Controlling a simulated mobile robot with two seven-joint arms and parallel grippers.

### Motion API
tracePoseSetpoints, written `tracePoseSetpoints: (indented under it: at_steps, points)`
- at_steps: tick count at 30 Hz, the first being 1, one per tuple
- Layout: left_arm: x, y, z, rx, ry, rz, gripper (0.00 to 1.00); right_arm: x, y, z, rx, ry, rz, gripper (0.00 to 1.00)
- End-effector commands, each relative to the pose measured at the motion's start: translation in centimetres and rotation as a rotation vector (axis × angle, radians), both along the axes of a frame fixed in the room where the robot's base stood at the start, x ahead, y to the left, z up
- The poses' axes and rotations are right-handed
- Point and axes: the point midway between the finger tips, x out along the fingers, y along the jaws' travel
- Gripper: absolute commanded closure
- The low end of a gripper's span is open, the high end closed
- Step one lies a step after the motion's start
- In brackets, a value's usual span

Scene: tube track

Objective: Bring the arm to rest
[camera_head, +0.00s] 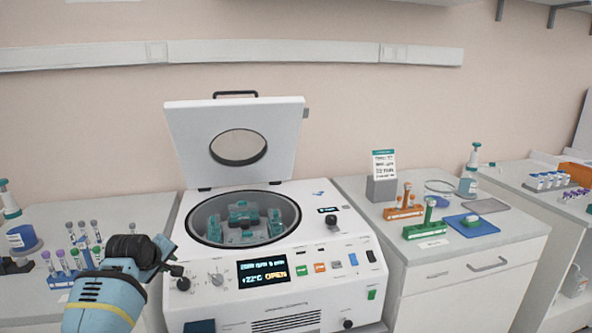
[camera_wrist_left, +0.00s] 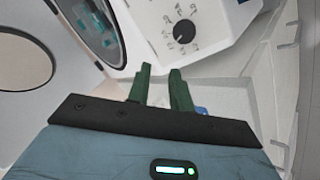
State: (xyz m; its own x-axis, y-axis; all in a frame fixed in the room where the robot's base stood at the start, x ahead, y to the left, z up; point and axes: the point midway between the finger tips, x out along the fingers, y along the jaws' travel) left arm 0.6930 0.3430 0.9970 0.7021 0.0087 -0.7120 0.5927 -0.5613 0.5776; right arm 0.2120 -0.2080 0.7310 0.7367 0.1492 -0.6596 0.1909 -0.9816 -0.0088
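My left arm (camera_head: 103,298) reaches in from the bottom left of the head view. Its left gripper (camera_head: 176,268) is at the front left corner of the centrifuge (camera_head: 222,274), close to its dials. Whether it touches the casing cannot be told. In the left wrist view the two green fingers of the left gripper (camera_wrist_left: 161,70) stand apart with nothing between them. A black dial (camera_wrist_left: 184,31) on the centrifuge lies beyond the tips. My right gripper is in neither view.
The centrifuge lid (camera_head: 190,130) stands open, and the display reads OPEN. A rack of capped tubes (camera_head: 62,281) stands just left of my gripper. Orange (camera_head: 404,211) and green (camera_head: 425,230) tube racks stand on the right counter.

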Motion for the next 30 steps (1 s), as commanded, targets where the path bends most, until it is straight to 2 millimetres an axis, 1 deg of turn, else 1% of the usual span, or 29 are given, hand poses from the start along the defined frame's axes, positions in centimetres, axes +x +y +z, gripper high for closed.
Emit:
tracePoseSetpoints:
  at_steps: [1,2,3,5,6,8,9,11,12,14,15,17,18,20,21,23,24,26,27,29,30]
  points:
    - [-1.3,-0.5,-3.0,0.038,0.007,-0.034,0.78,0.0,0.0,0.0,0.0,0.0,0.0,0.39]
    - [-2.0,-0.8,-4.4,0.06,0.006,-0.055,0.78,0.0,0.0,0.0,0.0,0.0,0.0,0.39]
    - [-3.0,-1.2,-6.2,0.088,0.006,-0.083,0.78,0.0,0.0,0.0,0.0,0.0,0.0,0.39]
    - [-4.6,-1.8,-8.8,0.131,0.005,-0.126,0.78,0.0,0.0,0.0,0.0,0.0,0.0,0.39]
    - [-5.7,-2.2,-10.5,0.159,0.003,-0.155,0.78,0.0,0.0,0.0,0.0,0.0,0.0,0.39]
    - [-7.5,-2.8,-12.9,0.2,0.001,-0.199,0.78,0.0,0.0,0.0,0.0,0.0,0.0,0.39]
    - [-8.8,-3.2,-14.4,0.225,-0.002,-0.229,0.78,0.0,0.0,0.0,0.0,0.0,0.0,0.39]
    - [-10.9,-3.8,-16.5,0.263,-0.004,-0.272,0.78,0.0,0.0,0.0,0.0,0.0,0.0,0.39]
    - [-12.3,-4.3,-17.8,0.287,-0.007,-0.301,0.78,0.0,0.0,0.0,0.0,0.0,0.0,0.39]
    - [-14.6,-5.0,-19.7,0.322,-0.011,-0.346,0.78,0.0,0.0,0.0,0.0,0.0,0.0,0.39]
    - [-16.1,-5.5,-20.8,0.345,-0.015,-0.375,0.78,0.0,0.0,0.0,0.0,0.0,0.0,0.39]
    - [-18.5,-6.2,-22.4,0.378,-0.019,-0.419,0.78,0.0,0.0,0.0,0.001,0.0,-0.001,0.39]
    - [-20.2,-6.7,-23.4,0.398,-0.023,-0.449,0.78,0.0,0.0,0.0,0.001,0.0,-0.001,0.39]
    - [-22.7,-7.4,-24.6,0.428,-0.03,-0.491,0.78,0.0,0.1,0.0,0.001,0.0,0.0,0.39]
    - [-24.5,-7.8,-25.4,0.449,-0.035,-0.519,0.78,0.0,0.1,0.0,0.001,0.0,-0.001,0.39]
    - [-27.1,-8.5,-26.3,0.478,-0.042,-0.561,0.78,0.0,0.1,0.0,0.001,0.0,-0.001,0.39]
    - [-28.8,-9.0,-26.8,0.496,-0.048,-0.589,0.78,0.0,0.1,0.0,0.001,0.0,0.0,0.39]
    - [-31.5,-9.6,-27.4,0.524,-0.056,-0.629,0.78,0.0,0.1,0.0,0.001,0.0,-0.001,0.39]
    - [-33.2,-10.1,-27.7,0.542,-0.064,-0.654,0.78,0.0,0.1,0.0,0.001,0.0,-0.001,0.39]
    - [-35.9,-10.8,-28.0,0.566,-0.073,-0.691,0.78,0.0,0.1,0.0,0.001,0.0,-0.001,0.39]
    - [-37.6,-11.2,-28.1,0.583,-0.081,-0.715,0.78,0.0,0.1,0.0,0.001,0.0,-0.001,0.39]
